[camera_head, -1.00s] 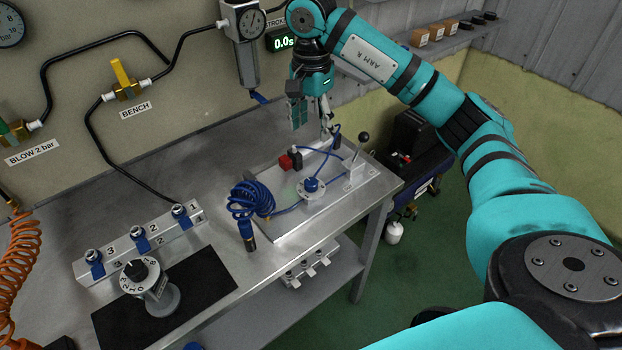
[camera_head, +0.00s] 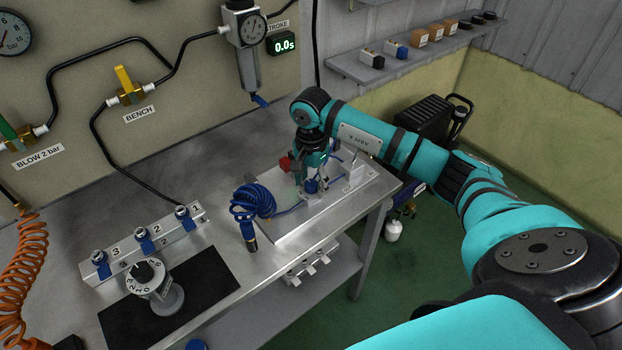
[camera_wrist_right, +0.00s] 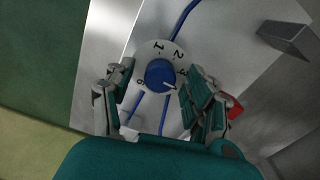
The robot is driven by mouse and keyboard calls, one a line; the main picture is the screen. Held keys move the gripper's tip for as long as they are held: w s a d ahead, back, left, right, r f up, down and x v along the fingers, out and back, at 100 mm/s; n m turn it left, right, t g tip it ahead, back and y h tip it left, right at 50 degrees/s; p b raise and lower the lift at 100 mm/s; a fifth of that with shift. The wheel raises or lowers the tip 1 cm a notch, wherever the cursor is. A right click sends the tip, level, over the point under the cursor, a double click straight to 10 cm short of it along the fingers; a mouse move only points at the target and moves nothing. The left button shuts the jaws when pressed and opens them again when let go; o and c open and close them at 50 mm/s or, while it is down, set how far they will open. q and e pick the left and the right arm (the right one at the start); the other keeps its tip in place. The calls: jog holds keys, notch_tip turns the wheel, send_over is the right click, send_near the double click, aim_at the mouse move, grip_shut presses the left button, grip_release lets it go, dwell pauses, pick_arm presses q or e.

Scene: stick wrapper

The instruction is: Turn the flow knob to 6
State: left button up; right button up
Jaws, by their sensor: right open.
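The flow knob (camera_wrist_right: 160,74) is a blue round knob on a pale numbered dial (camera_wrist_right: 147,55) in the right wrist view. A small white mark on it points toward the lower right of that picture; part of the scale is hidden by a finger. In the head view the knob (camera_head: 311,186) sits on the metal plate on the bench, under my right gripper. My right gripper (camera_wrist_right: 159,80) is open, with one finger on each side of the knob and gaps visible between. In the head view my right gripper (camera_head: 306,178) points down. My left gripper is not in view.
A coiled blue hose (camera_head: 252,203) lies left of the plate (camera_head: 275,232). A red part (camera_head: 285,163) is close beside the gripper. A second numbered dial with a black knob (camera_head: 147,275) stands on a black mat (camera_head: 215,280). The bench's front edge is near.

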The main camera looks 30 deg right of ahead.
jog(key=shift+c, duration=0.2)
grip_shut()
